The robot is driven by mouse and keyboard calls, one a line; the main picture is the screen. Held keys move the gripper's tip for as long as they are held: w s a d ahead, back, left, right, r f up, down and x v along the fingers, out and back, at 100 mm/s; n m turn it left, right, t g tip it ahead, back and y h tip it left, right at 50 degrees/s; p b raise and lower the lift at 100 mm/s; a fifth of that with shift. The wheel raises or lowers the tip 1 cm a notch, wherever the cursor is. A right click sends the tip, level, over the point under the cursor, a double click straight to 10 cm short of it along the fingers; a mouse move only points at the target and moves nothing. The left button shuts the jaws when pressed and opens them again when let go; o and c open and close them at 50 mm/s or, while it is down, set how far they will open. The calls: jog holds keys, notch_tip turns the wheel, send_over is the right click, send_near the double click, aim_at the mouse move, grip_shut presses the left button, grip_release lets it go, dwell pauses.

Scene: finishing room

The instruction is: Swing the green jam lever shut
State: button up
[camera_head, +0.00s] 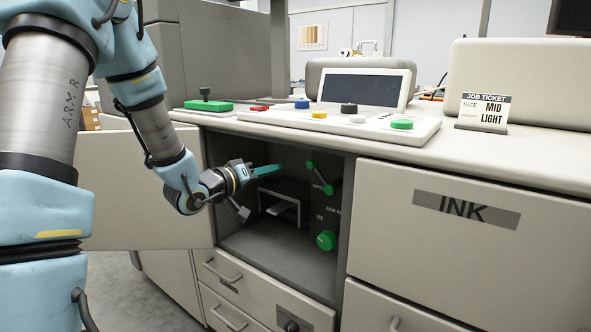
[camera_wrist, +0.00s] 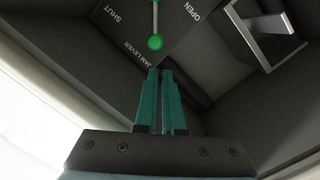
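The green jam lever (camera_head: 318,178) is on the dark right inner wall of the open cabinet bay. It is a thin grey bar with green ends. In the wrist view its green knob (camera_wrist: 155,42) lies just beyond my fingertips, between the printed words SHUT on the left and OPEN on the right. My gripper (camera_head: 280,167) reaches into the bay from the left, with a visible gap to the lever. In the wrist view its teal fingers (camera_wrist: 160,72) are together with only a thin slit between them, holding nothing. The lever's other end is cut off there.
A larger green knob (camera_head: 326,240) marked IN sits lower on the same wall. A grey bracket (camera_head: 281,200) stands in the bay below my gripper. The bay door (camera_head: 140,190) hangs open at left. A control panel (camera_head: 350,120) with coloured buttons lies on the counter above.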

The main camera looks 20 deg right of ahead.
aim_at(320, 177)
jog(key=n, duration=0.2)
jog(key=f+n+t, duration=0.1)
jog(key=n, duration=0.2)
jog(key=a+n+t, duration=0.1)
jog(key=n, duration=0.2)
jog(key=shift+s+f+y, duration=0.1)
jog(key=shift+f+y, duration=0.05)
jog(key=shift+y, duration=0.15)
grip_shut()
jog(key=w+d+n+t+y+p, duration=0.1)
jog(key=w+d+n+t+p, duration=0.1)
jog(key=d+n, duration=0.6)
jog(key=shift+w+d+f+p, duration=0.35)
jog(key=shift+w+d+p, duration=0.05)
jog(key=shift+w+d, duration=0.4)
